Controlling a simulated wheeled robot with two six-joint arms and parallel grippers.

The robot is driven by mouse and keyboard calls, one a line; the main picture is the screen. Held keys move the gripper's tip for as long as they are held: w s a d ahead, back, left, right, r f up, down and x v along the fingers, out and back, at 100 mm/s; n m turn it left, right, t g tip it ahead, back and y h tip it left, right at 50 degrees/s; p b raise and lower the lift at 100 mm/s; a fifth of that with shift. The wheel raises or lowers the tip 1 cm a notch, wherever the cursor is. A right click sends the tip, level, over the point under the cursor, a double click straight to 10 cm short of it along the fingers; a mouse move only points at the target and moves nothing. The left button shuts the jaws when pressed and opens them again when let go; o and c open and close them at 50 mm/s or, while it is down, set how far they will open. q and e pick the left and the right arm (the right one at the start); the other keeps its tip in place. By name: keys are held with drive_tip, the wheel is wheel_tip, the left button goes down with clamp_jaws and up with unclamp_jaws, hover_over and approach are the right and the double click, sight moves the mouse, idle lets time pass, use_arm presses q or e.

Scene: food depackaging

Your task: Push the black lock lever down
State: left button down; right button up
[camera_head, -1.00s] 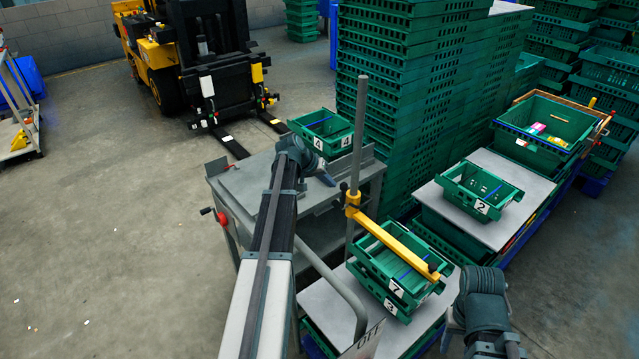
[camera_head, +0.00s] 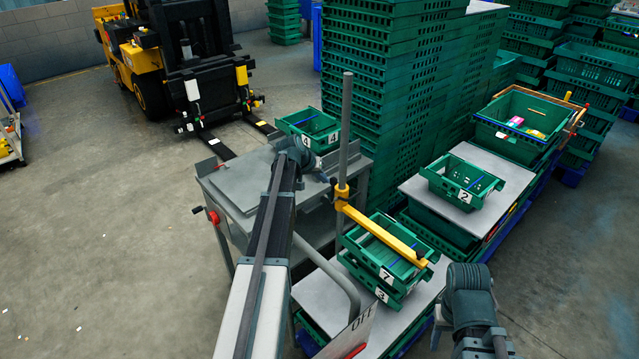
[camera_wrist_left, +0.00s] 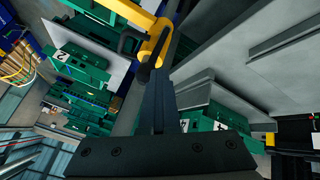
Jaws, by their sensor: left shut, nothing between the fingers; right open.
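The black lock lever (camera_wrist_left: 127,40) shows in the left wrist view as a small dark bent handle at the yellow clamp (camera_wrist_left: 153,42). In the head view the yellow clamp arm (camera_head: 385,235) sticks out from a grey upright post (camera_head: 346,130) above green crates. The lever is too small there to make out clearly. My left gripper (camera_wrist_left: 155,75) is shut and empty, its fingertips close to the clamp and lever. I cannot tell whether they touch. In the head view it is a small dark shape (camera_head: 322,178) just left of the post. My right gripper is not seen; only my right arm shows.
Green crate 7 (camera_head: 350,243) sits under the clamp arm. A grey metal table (camera_head: 235,190) with a red-knobbed crank stands left of the post. Crate 2 (camera_head: 437,184) and tall green stacks (camera_head: 415,80) stand behind to the right. Open floor lies left.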

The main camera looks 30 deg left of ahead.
use_arm(q)
drive_tip(key=s+d+f+m+t+y+b, duration=0.1)
drive_tip(key=s+d+f+y+b, duration=0.1)
drive_tip(key=d+f+b, duration=0.1)
drive_tip(key=s+d+f+m+t+y+b, duration=0.1)
drive_tip(key=d+f+y+b, duration=0.2)
drive_tip(key=d+b, duration=0.3)
drive_tip(key=shift+s+d+f+b, duration=0.3)
drive_tip(key=shift+s+d, duration=0.05)
drive_tip(key=shift+d, duration=0.7)
use_arm(e)
wheel_tip(320, 180, down, 10)
drive_tip(key=s, duration=0.1)
drive_tip(key=shift+d+r, duration=0.15)
drive_tip(key=shift+r, duration=0.05)
use_arm(q)
drive_tip(key=shift+w+a, duration=0.1)
drive_tip(key=shift+a, duration=0.05)
drive_tip(key=shift+w+a+f, duration=0.15)
drive_tip(key=shift+w+a, duration=0.05)
drive_tip(key=shift+a, duration=0.45)
use_arm(e)
drive_tip(key=shift+f, duration=0.15)
use_arm(q)
drive_tip(key=shift+s, duration=0.1)
